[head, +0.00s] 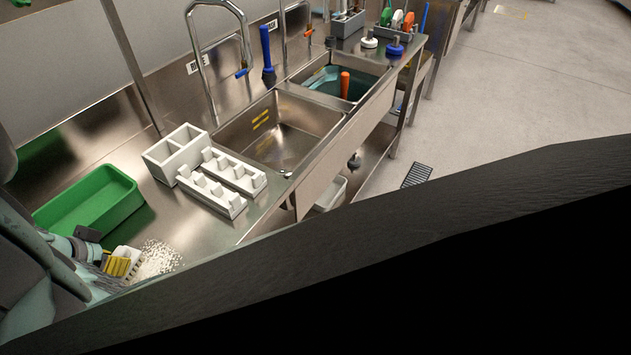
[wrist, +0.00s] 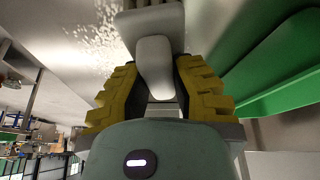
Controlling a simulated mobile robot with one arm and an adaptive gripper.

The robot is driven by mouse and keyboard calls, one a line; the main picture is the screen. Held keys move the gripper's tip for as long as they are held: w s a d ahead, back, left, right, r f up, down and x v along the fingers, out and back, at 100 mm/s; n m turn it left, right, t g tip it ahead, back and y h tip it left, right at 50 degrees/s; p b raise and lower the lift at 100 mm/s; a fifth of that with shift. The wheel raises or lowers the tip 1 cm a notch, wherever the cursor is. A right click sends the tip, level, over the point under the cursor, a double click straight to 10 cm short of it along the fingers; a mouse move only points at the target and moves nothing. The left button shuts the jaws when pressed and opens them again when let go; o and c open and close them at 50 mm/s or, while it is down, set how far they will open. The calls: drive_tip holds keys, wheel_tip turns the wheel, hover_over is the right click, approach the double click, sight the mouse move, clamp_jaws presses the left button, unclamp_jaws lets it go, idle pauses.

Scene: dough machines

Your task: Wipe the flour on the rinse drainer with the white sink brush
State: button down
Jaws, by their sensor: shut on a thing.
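My gripper (head: 116,266) is at the lower left of the head view, low over the steel rinse drainer (head: 185,222). Its yellow-padded fingers are shut on the white sink brush (wrist: 153,62), which lies between them in the wrist view. In the head view only a small pale part of the brush (head: 131,255) shows beside the fingers. White flour (head: 160,258) lies scattered on the drainer, just right of the brush. The flour also shows in the wrist view (wrist: 95,42), left of the brush head. I cannot tell whether the bristles touch the steel.
A green tray (head: 92,205) stands behind my gripper, close to it. White holders (head: 222,182) stand farther along the drainer. Beyond them are the sink basin (head: 283,135), a tall faucet (head: 203,70) and a second basin holding an orange-handled thing (head: 345,85).

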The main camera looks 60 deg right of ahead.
drive_tip(key=shift+a+f+b, duration=0.1)
drive_tip(key=shift+a+b, duration=2.05)
drive_tip(key=shift+a, duration=0.75)
drive_tip(key=shift+s+a, duration=0.1)
drive_tip(key=shift+s, duration=0.95)
drive_tip(key=shift+d+b, duration=0.3)
drive_tip(key=shift+d, duration=3.6)
